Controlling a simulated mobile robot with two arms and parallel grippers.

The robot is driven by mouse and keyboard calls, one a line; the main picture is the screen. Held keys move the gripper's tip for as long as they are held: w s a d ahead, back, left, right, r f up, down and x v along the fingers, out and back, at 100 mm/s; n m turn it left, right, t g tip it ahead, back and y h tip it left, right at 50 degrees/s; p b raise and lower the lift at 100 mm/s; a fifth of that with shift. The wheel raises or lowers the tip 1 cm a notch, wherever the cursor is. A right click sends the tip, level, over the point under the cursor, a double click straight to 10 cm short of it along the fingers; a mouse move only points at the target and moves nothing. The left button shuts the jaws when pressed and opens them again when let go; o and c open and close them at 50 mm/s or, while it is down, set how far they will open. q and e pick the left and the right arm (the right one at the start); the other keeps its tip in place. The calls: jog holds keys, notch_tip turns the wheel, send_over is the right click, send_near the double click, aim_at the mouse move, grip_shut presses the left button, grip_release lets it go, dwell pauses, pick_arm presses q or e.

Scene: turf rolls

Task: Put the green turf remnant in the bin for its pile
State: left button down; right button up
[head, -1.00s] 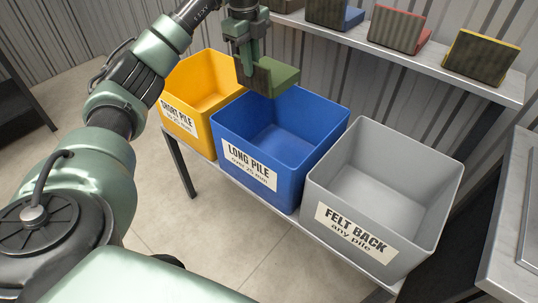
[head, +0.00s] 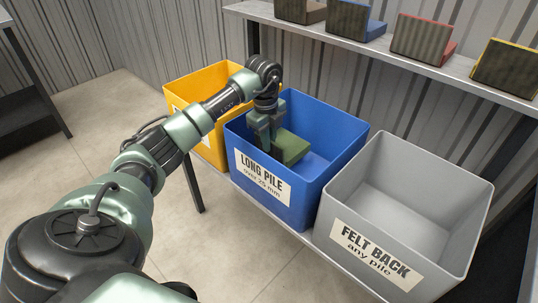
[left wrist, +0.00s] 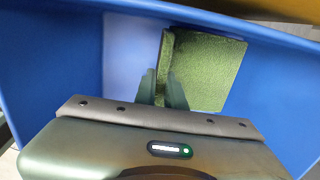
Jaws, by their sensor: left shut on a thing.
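The green turf remnant (head: 288,147) is an L-shaped piece inside the blue bin (head: 350,150), whose label reads "LONG PILE over 25 mm". My left gripper (head: 265,138) reaches down into that bin and is shut on the remnant's upright edge. In the left wrist view the fingers (left wrist: 163,92) pinch the remnant (left wrist: 208,70) above the blue bin's floor. I cannot tell whether the remnant touches the floor. The yellow bin (head: 185,85) stands left, its label partly hidden by my arm. The grey bin (head: 440,190) reads "FELT BACK any pile". My right gripper is out of view.
The bins stand in a row on a low bench (head: 285,220). A shelf (head: 385,47) behind holds several sample pieces with brown, blue, red and yellow edges. A dark table (head: 30,110) stands at the far left.

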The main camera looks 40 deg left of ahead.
pick_arm(q)
jog(key=shift+f, duration=0.6)
jog(key=shift+f+b, duration=0.4)
jog(key=shift+f, duration=1.25)
jog(key=shift+f, duration=0.1)
jog(key=c, duration=1.5)
grip_release()
